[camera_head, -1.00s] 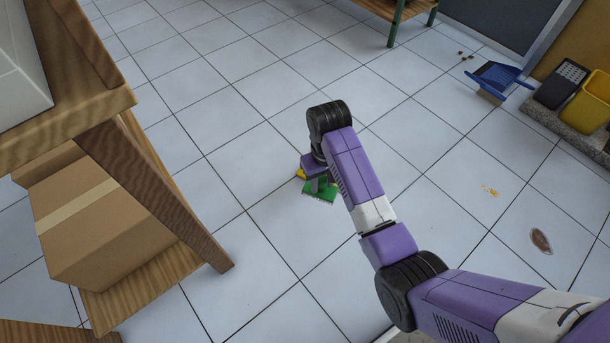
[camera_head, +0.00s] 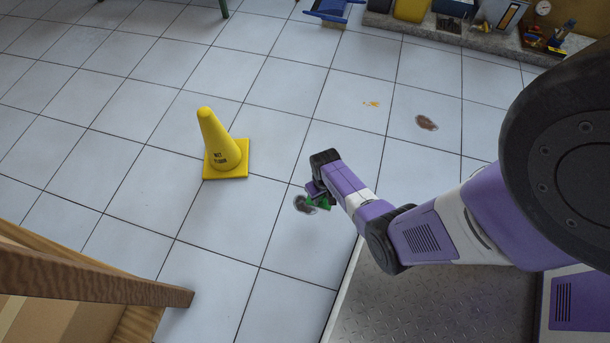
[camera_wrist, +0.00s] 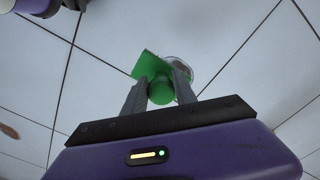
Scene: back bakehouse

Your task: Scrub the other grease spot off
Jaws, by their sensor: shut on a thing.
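My gripper (camera_wrist: 159,95) is shut on the handle of a green scrubbing brush (camera_wrist: 150,66), whose flat head points away from my fingers. In the head view the brush (camera_head: 318,204) is low over the floor, partly hidden by my wrist. A dark grey-brown spot (camera_head: 303,204) lies on the tiles just left of the brush. In the wrist view this spot (camera_wrist: 183,68) shows partly behind the brush head, with a pale rim. I cannot tell whether the bristles touch the floor. A second, reddish-brown spot (camera_head: 426,122) lies farther right.
A yellow wet-floor cone (camera_head: 219,145) stands left of my gripper. A small orange-yellow splash (camera_head: 371,103) is near the brown spot. A wooden table (camera_head: 90,275) is at lower left.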

